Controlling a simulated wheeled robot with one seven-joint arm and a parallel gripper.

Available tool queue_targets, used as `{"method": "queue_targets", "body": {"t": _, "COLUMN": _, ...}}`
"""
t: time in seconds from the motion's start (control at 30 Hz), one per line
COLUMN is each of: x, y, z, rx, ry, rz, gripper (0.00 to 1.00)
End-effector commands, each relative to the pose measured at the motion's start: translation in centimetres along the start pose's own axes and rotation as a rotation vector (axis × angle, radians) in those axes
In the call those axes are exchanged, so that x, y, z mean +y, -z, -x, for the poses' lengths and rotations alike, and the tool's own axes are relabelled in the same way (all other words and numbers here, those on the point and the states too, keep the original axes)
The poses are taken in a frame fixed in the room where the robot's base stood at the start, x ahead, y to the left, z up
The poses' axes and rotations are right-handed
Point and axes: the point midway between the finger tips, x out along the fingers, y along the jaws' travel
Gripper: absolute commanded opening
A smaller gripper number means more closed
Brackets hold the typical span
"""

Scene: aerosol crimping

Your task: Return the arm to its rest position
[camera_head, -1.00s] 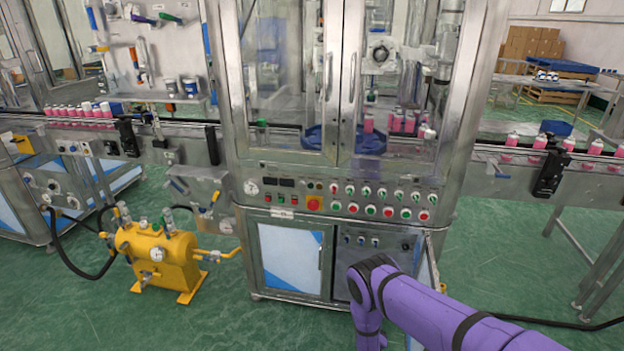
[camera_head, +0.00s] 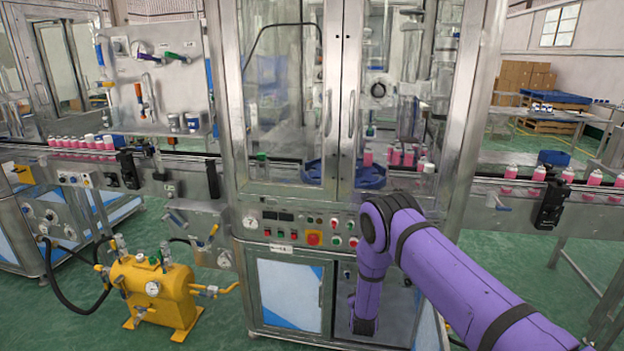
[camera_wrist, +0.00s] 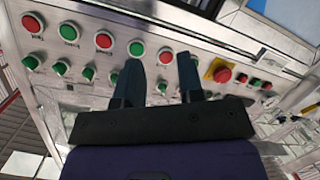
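In the head view my purple arm (camera_head: 455,275) reaches in from the lower right, bends at a dark joint, and hangs down in front of the machine's lower cabinet. My gripper's fingers cannot be made out there. In the wrist view my gripper (camera_wrist: 160,66) has two dark fingers standing apart with nothing between them, so it is open and empty. Behind the fingers is the control panel (camera_wrist: 215,28), seen tilted, with red and green buttons and a red knob (camera_wrist: 222,75) on a yellow plate. I cannot tell the gap between fingers and panel.
The glass-doored machine (camera_head: 348,192) stands close ahead. A conveyor (camera_head: 590,197) with pink cans runs out on both sides. A yellow pressure tank (camera_head: 155,292) stands on the floor at left.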

Motion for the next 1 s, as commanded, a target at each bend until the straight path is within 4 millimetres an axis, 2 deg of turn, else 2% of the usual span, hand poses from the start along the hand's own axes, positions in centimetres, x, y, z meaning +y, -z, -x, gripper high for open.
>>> {"method": "queue_targets", "body": {"t": 0.03, "x": 1.0, "y": 2.3, "z": -0.3, "rx": -0.008, "ry": 0.011, "rz": -0.022, "gripper": 0.35}}
{"method": "queue_targets", "body": {"t": 0.1, "x": 2.2, "y": 4.8, "z": -0.6, "rx": -0.028, "ry": 0.031, "rz": -0.05, "gripper": 0.35}}
{"method": "queue_targets", "body": {"t": 0.27, "x": 5.0, "y": 10.4, "z": -0.5, "rx": -0.071, "ry": 0.08, "rz": -0.11, "gripper": 0.35}}
{"method": "queue_targets", "body": {"t": 0.47, "x": 8.9, "y": 16.9, "z": 0.8, "rx": -0.125, "ry": 0.14, "rz": -0.175, "gripper": 0.35}}
{"method": "queue_targets", "body": {"t": 0.6, "x": 11.9, "y": 21.1, "z": 2.5, "rx": -0.162, "ry": 0.182, "rz": -0.215, "gripper": 0.35}}
{"method": "queue_targets", "body": {"t": 0.77, "x": 15.2, "y": 25.3, "z": 5.1, "rx": -0.204, "ry": 0.228, "rz": -0.254, "gripper": 0.35}}
{"method": "queue_targets", "body": {"t": 1.0, "x": 20.4, "y": 30.7, "z": 10.2, "rx": -0.266, "ry": 0.291, "rz": -0.299, "gripper": 0.35}}
